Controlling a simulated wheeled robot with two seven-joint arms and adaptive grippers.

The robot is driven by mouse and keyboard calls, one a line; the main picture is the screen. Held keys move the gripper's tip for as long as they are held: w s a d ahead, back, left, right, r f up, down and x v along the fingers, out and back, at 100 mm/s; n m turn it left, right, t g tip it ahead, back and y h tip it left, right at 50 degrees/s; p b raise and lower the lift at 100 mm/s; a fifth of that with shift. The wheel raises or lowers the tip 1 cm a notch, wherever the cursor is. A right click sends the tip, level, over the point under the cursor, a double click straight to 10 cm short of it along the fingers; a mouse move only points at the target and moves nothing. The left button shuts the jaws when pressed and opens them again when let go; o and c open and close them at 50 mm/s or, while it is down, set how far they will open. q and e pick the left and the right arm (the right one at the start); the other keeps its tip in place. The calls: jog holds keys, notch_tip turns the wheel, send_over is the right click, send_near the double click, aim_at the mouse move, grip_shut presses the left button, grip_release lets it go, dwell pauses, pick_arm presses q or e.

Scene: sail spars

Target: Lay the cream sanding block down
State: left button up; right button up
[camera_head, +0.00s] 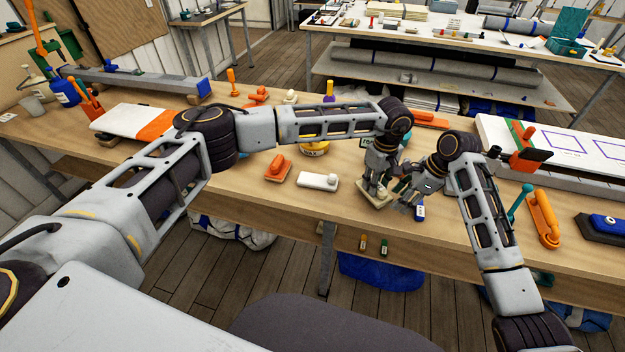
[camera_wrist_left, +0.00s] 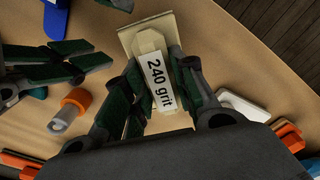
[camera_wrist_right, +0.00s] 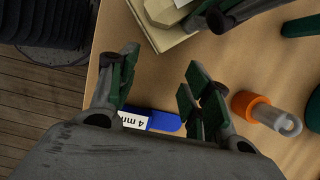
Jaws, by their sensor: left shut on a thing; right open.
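The cream sanding block (camera_head: 375,196) is at or just above the bench, near its front edge, in the head view. I cannot tell whether it touches the wood. My left gripper (camera_head: 375,182) is shut on its handle from above. In the left wrist view the block (camera_wrist_left: 140,34) has a wide base and a label reading "240 grit" between the fingers. Part of the block (camera_wrist_right: 160,30) shows at the top of the right wrist view. My right gripper (camera_wrist_right: 160,76) is open and empty, beside the block, over a blue item (camera_wrist_right: 165,121) labelled "4 mm".
A white block (camera_head: 318,181) and an orange block (camera_head: 278,170) lie left of the grippers. An orange clamp (camera_head: 543,218) lies to the right.

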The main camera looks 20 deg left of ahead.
pick_arm(q)
jog(key=shift+f+b, duration=0.6)
jog(key=shift+f, duration=0.2)
pick_arm(e)
jog(key=shift+f, duration=0.65)
pick_arm(q)
jog(key=shift+s+f+b, duration=0.15)
jog(key=shift+f+b, duration=0.4)
jog(key=shift+f, duration=0.05)
pick_arm(e)
jog(key=shift+s+f, duration=0.25)
jog(key=shift+f, duration=0.55)
pick_arm(q)
jog(key=o, duration=1)
jog(key=shift+r, duration=0.15)
jog(key=shift+s+a+r, duration=0.1)
jog(key=shift+r, duration=3.85)
pick_arm(e)
jog(key=shift+d, duration=0.1)
pick_arm(q)
jog(key=shift+r+p, duration=0.55)
jog(key=shift+p, duration=0.05)
pick_arm(e)
jog(key=shift+w+r, duration=0.1)
jog(key=shift+r, duration=0.45)
